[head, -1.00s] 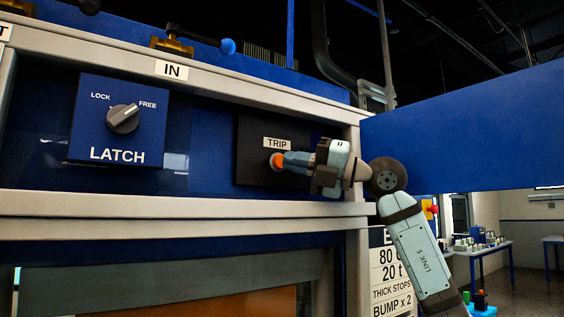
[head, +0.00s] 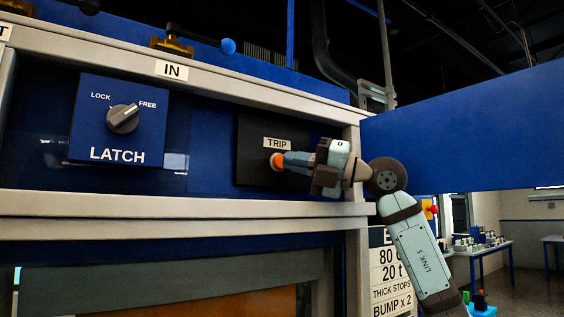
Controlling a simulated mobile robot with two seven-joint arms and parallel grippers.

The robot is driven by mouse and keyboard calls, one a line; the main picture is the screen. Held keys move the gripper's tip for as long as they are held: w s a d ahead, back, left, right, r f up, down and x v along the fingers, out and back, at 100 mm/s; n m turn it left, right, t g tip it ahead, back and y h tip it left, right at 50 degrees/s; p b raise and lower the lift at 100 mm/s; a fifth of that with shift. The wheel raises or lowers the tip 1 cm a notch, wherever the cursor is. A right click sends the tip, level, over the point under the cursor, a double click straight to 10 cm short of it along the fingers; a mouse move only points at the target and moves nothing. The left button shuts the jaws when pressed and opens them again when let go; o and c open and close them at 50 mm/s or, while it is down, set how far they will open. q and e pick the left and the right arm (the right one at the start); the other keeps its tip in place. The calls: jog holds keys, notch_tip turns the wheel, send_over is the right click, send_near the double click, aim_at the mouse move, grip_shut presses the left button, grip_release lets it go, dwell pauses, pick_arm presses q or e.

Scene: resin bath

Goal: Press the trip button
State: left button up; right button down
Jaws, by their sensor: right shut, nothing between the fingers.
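The trip button (head: 275,161) is a small orange-red cap on a black panel (head: 256,125), below a white TRIP label (head: 277,143) in the head view. My right gripper (head: 287,160) comes in from the right and is shut and empty. Its fingertips are at the button's right side and appear to touch it. The fingertips cover part of the button, and I cannot tell how far it is pushed in. My left gripper is not in view.
A blue LATCH panel (head: 88,132) with a grey knob (head: 123,119) pointing toward FREE is at the left. Pale frame rails (head: 180,204) run above and below the panels. A large blue plate (head: 470,130) sits at the right, behind my arm.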

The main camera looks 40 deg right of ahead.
jog(key=shift+w, duration=0.15)
jog(key=shift+w, duration=0.3)
jog(key=shift+w+d+p, duration=0.15)
jog(key=shift+w+p, duration=0.3)
jog(key=shift+w, duration=0.05)
dwell(0.7)
jog(key=shift+s, duration=0.95)
jog(key=shift+s+a+b, duration=0.2)
jog(key=shift+s+b, duration=0.25)
jog(key=shift+s, duration=0.8)
jog(key=shift+s+a+b, duration=0.2)
jog(key=shift+s+b, duration=0.2)
jog(key=shift+s, duration=0.8)
